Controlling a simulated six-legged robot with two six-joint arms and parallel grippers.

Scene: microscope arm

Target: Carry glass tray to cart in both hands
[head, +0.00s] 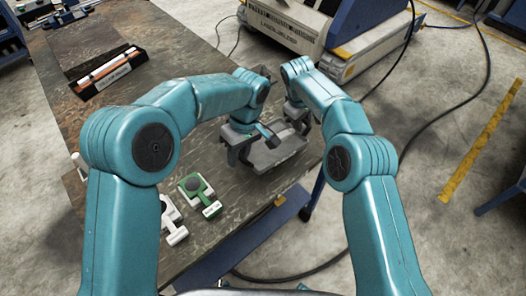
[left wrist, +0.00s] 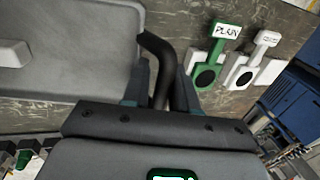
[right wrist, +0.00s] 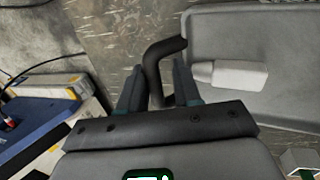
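The grey tray (head: 282,153) lies near the right edge of the dark table, with a black bar handle at each end. My left gripper (head: 238,158) is at the tray's left end, its fingers closed on either side of one handle (left wrist: 160,72). My right gripper (head: 297,118) is at the far end, its fingers closed on either side of the other handle (right wrist: 153,68). A white bottle-shaped piece (right wrist: 230,75) lies in the tray, and a white block (left wrist: 12,53) shows in the left wrist view. The arms hide part of the tray. I cannot tell which thing is the cart.
A green label-bearing piece (head: 198,190) and white pieces (head: 172,220) lie on the table (head: 120,120) near the left gripper. A black box of rods (head: 107,74) is further back. A grey-and-blue machine (head: 290,22) stands behind. Cables cross the floor on the right.

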